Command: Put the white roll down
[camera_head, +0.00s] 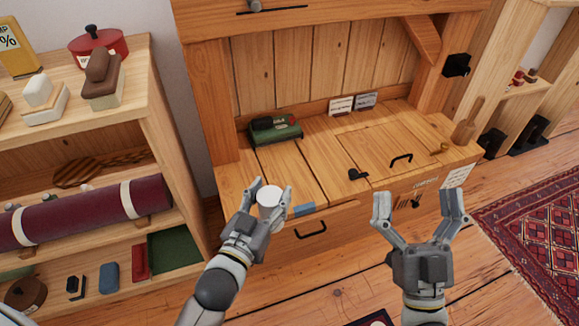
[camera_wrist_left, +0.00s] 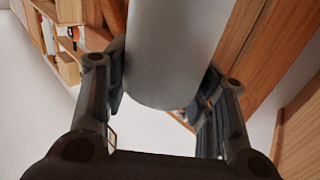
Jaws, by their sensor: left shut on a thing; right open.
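The white roll (camera_head: 269,199) is held between the fingers of my left gripper (camera_head: 270,192), at the front left edge of the wooden workbench (camera_head: 320,165). In the left wrist view the white roll (camera_wrist_left: 175,50) fills the space between the two fingers of the left gripper (camera_wrist_left: 165,85). I cannot tell whether its lower end touches anything. My right gripper (camera_head: 421,207) is open and empty, in front of the bench's right part.
A green box (camera_head: 275,131) sits at the bench's back left. Two cards (camera_head: 341,106) stand at the back. A black item (camera_head: 357,174) and a blue item (camera_head: 304,210) lie near the front. A shelf unit (camera_head: 150,85) stands left. The bench's middle is mostly clear.

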